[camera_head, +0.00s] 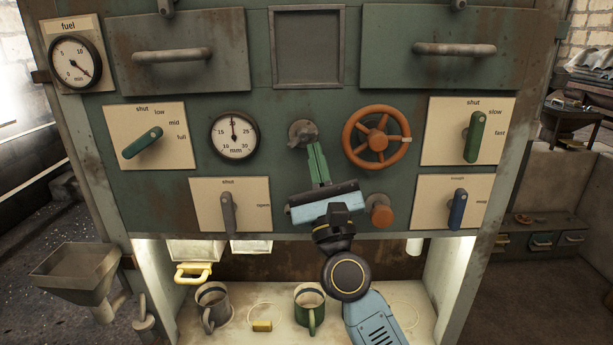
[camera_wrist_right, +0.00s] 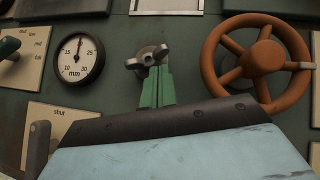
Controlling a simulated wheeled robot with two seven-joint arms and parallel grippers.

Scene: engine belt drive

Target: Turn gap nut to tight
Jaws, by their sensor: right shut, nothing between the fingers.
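The gap nut appears to be the grey metal wing nut (camera_head: 303,131) on the green panel, left of the orange handwheel; no label names it. It also shows in the right wrist view (camera_wrist_right: 148,56), its two wings to the lower left and upper right. My right gripper (camera_head: 314,147) points up at it from below, its green fingers shut with nothing between them. In the right wrist view the fingertips (camera_wrist_right: 155,70) overlap the nut's lower edge; I cannot tell whether they touch it. The mm gauge (camera_head: 234,135) reads about 20. My left gripper is out of view.
The orange handwheel (camera_head: 377,137) stands out close right of the nut. An orange knob (camera_head: 380,212) is below it. A grey lever (camera_head: 228,212) and a blue lever (camera_head: 457,209) flank my gripper. Mugs (camera_head: 310,308) stand on the lit shelf below.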

